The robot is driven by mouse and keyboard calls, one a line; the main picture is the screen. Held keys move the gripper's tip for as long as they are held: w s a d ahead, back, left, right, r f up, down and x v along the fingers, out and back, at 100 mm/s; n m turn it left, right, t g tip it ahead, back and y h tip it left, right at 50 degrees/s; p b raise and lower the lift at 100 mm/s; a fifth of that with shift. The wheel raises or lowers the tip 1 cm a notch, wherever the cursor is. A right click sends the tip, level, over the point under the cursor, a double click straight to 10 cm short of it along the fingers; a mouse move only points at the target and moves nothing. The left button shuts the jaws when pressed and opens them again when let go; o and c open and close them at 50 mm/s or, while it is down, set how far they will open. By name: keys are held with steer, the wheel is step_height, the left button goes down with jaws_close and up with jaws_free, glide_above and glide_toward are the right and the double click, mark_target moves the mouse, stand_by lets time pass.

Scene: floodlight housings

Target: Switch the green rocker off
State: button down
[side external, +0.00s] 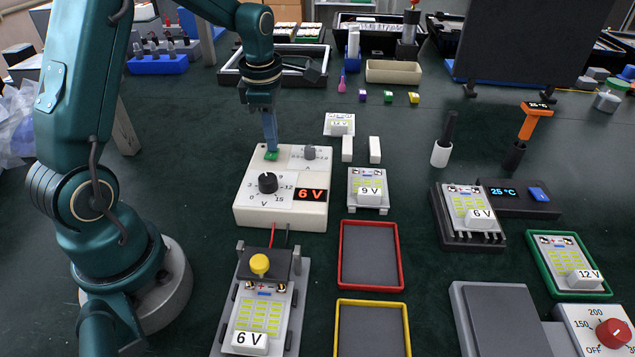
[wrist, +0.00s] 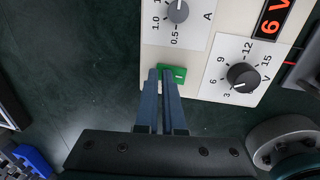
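The green rocker (side external: 271,156) sits on the top left of a cream power supply (side external: 250,212). In the wrist view the green rocker (wrist: 179,74) shows just right of my fingertips, its left part hidden behind them. My gripper (side external: 270,146) points down at the rocker, its tips touching it or just above; I cannot tell which. In the wrist view my gripper (wrist: 160,78) has its two blue fingers close together with nothing between them. The red display (side external: 311,194) is lit and reads 6 V. The rocker's tilt is not clear.
A black voltage knob (side external: 267,183) and a grey current knob (side external: 309,153) stand close to the rocker. In front, a 6 V lamp board lies in a grey fixture (side external: 301,300) under a yellow knob (side external: 260,265). Red (side external: 342,256) and yellow (side external: 370,302) trays lie to its right.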

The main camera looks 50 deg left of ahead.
mark_target(272, 156)
steer(key=shift+s+d+f, duration=0.2)
steer(key=shift+f, duration=0.1)
steer(key=shift+s+d+r, duration=0.1)
steer(key=shift+s+d, duration=0.4)
steer(key=shift+s, duration=0.05)
steer(key=shift+r, duration=0.45)
step_height(272, 156, up, 13)
steer(key=s+d, duration=0.1)
steer(key=shift+r, duration=0.1)
steer(key=shift+w+a+r, duration=0.15)
steer(key=shift+w+a, duration=0.25)
steer(key=shift+w, duration=0.15)
